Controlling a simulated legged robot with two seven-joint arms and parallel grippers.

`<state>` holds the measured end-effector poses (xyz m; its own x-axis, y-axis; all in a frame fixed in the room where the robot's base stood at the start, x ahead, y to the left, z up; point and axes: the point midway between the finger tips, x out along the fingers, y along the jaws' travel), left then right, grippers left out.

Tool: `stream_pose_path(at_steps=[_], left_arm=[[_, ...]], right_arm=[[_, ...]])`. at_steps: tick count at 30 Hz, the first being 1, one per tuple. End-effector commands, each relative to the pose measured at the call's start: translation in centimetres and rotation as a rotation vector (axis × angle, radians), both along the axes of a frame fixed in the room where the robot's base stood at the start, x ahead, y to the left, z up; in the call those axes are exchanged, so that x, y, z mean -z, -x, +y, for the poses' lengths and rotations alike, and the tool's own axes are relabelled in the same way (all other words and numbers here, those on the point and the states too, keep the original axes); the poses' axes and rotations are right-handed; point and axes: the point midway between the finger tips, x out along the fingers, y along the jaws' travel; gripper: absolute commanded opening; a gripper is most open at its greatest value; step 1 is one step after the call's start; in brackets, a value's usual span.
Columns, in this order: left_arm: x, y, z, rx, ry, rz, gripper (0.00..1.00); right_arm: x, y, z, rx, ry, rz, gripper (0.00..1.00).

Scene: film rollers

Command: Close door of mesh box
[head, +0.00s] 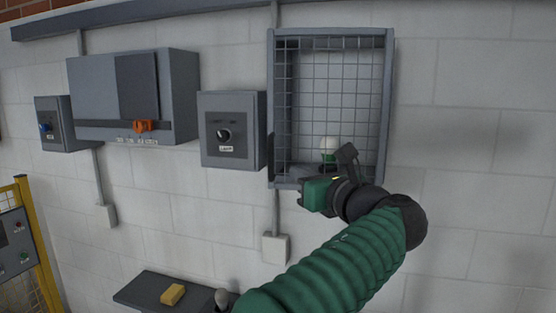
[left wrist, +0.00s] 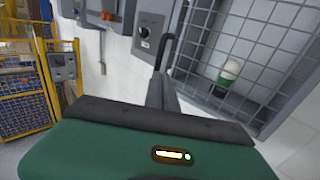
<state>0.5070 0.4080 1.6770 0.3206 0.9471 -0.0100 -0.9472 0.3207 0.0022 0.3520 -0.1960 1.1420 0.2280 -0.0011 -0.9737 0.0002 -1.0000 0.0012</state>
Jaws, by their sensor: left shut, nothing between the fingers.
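The grey mesh box (head: 390,95) hangs on the white block wall, with wire mesh across its front area. In the left wrist view its mesh (left wrist: 257,42) fills the upper right. I cannot tell exactly how far its door stands from the frame. A white and green bulb-like object (head: 328,146) is in the lower part of the box; it also shows in the left wrist view (left wrist: 230,72). My left gripper (head: 347,153) is shut and empty, in front of the box's lower right part. Its dark fingers (left wrist: 168,48) point up beside the box in the wrist view. My right gripper is out of view.
A grey switch box (head: 232,155) is close at the mesh box's left. A larger grey cabinet (head: 182,95) with an orange handle is farther left. Below, a dark shelf (head: 140,288) carries a yellow block (head: 172,294). The wall right of the box is clear.

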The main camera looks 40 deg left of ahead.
Motion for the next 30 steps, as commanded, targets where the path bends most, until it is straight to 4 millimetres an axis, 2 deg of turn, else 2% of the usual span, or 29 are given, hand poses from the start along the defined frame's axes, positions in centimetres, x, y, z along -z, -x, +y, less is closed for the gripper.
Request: stream_pose_path(at_steps=[1, 6, 13, 18, 27, 30], left_arm=[[-0.4, -0.3, 1.2, -0.005, 0.000, 0.003, 0.00], [-0.4, -1.4, 4.8, -0.005, 0.001, 0.003, 0.00], [-0.3, -2.7, 8.7, -0.003, 0.003, 0.001, 0.00], [0.0, -3.2, 9.9, -0.001, 0.002, 0.000, 0.00], [0.1, -3.2, 10.0, 0.000, 0.003, -0.001, 0.00], [-0.1, -3.7, 10.5, -0.001, 0.003, 0.001, 0.00]], right_arm=[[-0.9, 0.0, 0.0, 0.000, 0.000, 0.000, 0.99], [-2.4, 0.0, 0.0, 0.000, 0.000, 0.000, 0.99], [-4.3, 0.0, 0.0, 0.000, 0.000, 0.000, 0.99], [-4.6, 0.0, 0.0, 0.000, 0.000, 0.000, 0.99], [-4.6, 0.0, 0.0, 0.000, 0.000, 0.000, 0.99], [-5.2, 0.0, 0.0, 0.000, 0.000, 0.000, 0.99]])
